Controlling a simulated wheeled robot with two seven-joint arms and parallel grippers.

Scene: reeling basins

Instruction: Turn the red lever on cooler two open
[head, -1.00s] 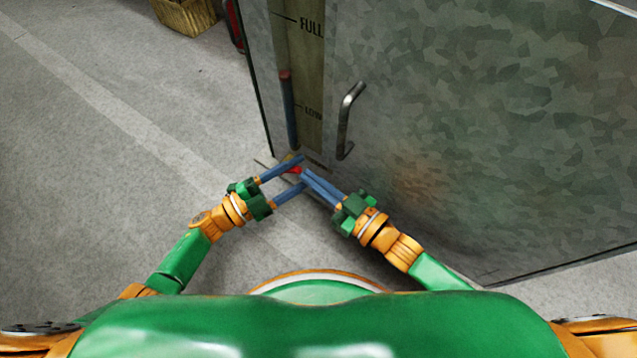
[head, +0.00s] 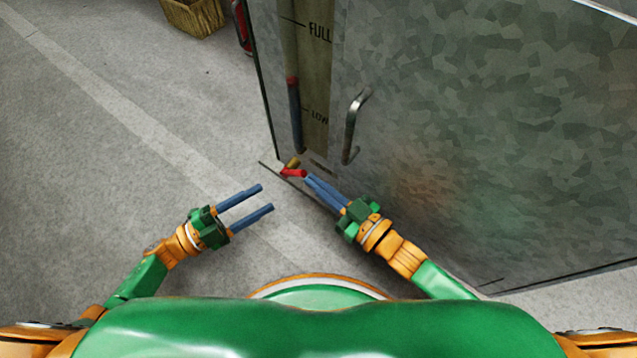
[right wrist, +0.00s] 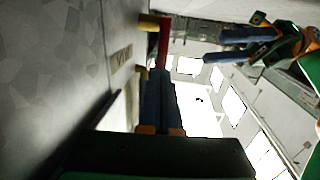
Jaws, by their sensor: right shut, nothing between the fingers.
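The red lever (head: 294,173) sits on a brass valve (head: 292,162) low on the front of the grey metal cooler (head: 480,130), below the sight gauge. In the right wrist view the red lever (right wrist: 164,42) stands out from the brass fitting (right wrist: 148,22). My right gripper (head: 309,178) is shut and empty, its fingertips at the lever's free end; I cannot tell if they touch. My left gripper (head: 266,198) is open and empty, to the left of the lever and apart from it. It also shows in the right wrist view (right wrist: 207,46). No cooler number is readable.
A bent metal handle (head: 352,125) sticks out of the cooler front, right of the gauge (head: 312,80) marked FULL and LOW. A thin plate edge (head: 290,182) lies below the valve. A wooden crate (head: 194,16) stands far left. The floor at left is clear.

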